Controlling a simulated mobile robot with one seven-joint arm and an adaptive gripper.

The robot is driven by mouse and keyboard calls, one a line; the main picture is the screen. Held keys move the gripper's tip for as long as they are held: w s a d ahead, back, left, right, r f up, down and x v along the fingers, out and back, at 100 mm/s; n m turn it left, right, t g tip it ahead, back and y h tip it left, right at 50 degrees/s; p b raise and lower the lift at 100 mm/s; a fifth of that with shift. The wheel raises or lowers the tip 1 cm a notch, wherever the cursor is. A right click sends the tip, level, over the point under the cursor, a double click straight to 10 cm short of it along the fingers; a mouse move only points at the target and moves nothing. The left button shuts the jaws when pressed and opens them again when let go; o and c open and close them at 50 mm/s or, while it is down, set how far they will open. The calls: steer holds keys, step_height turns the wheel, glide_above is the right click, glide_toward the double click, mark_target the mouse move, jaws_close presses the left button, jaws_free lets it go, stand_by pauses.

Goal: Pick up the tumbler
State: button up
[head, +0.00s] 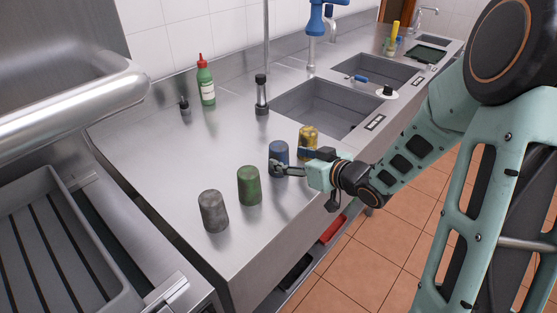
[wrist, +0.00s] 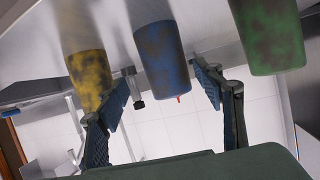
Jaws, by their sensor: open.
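Four tumblers that look alike but for colour stand upright in a row on the steel counter: a grey one (head: 213,211), a green one (head: 249,187), a blue one (head: 278,152) and a yellow one (head: 308,135). My gripper (head: 287,160) is open and level at the blue tumbler, from the counter's front side. One finger crosses in front of the blue tumbler's lower part; the other reaches toward the gap beside the yellow one. In the wrist view the blue tumbler (wrist: 162,60) lies between the spread fingers (wrist: 163,88), with yellow (wrist: 88,75) and green (wrist: 268,35) outside them.
A green bottle with a red cap (head: 206,84) and a small dark bottle (head: 185,108) stand at the back. A dark-topped bottle (head: 261,95) stands by the sink (head: 325,106). The slatted grill (head: 50,240) is at left. Counter behind the tumblers is clear.

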mark_target(278, 157)
steer(key=x, duration=0.5)
steer(key=shift+s+a+f, duration=0.1)
steer(key=shift+s+a, duration=0.1)
steer(key=shift+a, duration=0.1)
steer(key=shift+c, duration=0.3)
steer(key=c, duration=1.2)
